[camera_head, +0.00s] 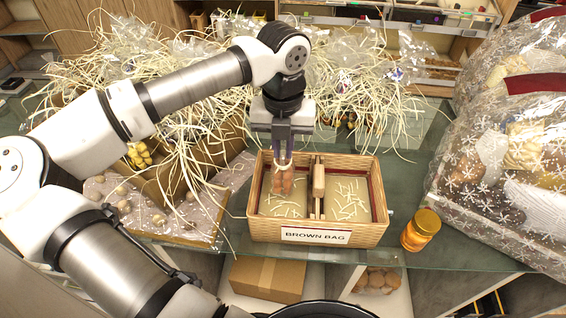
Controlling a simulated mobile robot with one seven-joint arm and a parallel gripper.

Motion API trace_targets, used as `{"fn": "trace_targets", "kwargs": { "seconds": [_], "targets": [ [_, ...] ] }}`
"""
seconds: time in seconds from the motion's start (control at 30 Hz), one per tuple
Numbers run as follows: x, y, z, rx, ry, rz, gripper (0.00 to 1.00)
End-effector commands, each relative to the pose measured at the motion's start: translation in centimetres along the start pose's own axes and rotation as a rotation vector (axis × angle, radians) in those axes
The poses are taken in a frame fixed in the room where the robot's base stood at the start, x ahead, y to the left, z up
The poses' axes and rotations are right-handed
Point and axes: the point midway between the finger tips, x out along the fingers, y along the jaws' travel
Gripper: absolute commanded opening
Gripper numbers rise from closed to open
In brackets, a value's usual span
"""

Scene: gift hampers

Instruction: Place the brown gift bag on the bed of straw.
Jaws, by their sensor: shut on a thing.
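My gripper (283,153) points straight down over the left compartment of a wicker hamper (271,222) labelled "BROWN BAG". It is shut on the top of a small orange-brown bag, which I take for the brown gift bag (282,182). The bag hangs upright in front of the left compartment's back part. I cannot tell whether its bottom touches the bed of straw (279,208). Pale straw strands lie on the floor of both compartments, and a light wooden divider with a handle (319,178) stands between them.
An amber jar with an orange lid (420,231) stands right of the hamper on the glass table. Loose straw and wrapped goods (362,88) crowd the back. A large snowflake-patterned wrapped hamper (500,170) fills the right. A speckled tray (165,221) lies left.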

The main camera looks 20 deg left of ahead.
Motion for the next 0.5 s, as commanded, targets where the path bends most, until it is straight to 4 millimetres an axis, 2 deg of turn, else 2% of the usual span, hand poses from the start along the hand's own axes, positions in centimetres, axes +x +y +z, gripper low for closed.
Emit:
{"fn": "trace_targets", "kwargs": {
  "seconds": [0.03, 0.1, 0.2, 0.5],
  "targets": [
    [1.4, 0.0, -0.1, 0.001, 0.002, -0.002, 0.0],
    [2.8, 0.0, -0.1, 0.001, 0.003, -0.002, 0.0],
    [4.1, 0.0, -0.1, 0.001, 0.002, -0.001, 0.0],
    [4.2, 0.0, 0.0, 0.0, 0.001, 0.0, 0.0]
  ]
}}
